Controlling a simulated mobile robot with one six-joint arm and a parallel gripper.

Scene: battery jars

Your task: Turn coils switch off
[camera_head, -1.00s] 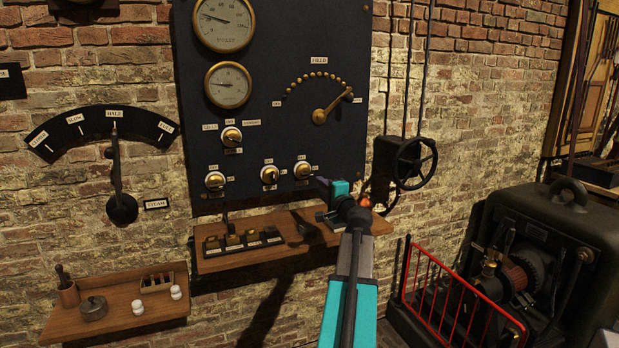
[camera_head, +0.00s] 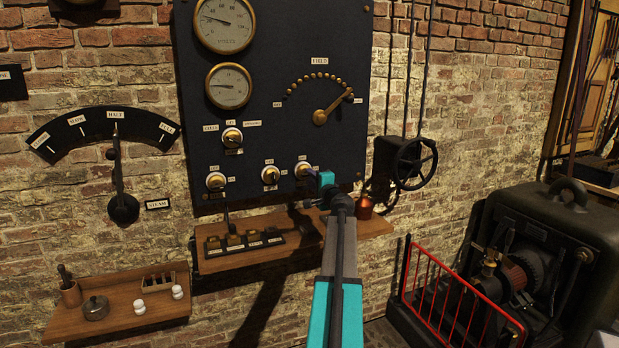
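The dark panel (camera_head: 345,150) carries several small round knob switches with brass rims and white faces. Three sit along its lower edge: a left one (camera_head: 215,181), a middle one (camera_head: 270,175) and a right one (camera_head: 302,169). Another (camera_head: 232,136) sits above them. Their labels are too small to read surely, so I cannot tell which is the coils switch. My gripper (camera_head: 311,188) is at the panel's lower right, close to the right lower knob. I cannot tell if it touches. My teal wrist hides part of the fingers, and their opening is unclear.
A wooden shelf (camera_head: 375,228) below the panel holds a dark row of labelled levers (camera_head: 240,240) and a copper cup (camera_head: 365,208). A black handwheel (camera_head: 414,163) is to the right. A red guard rail (camera_head: 440,290) fronts a machine. A brass field lever (camera_head: 330,108) is above.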

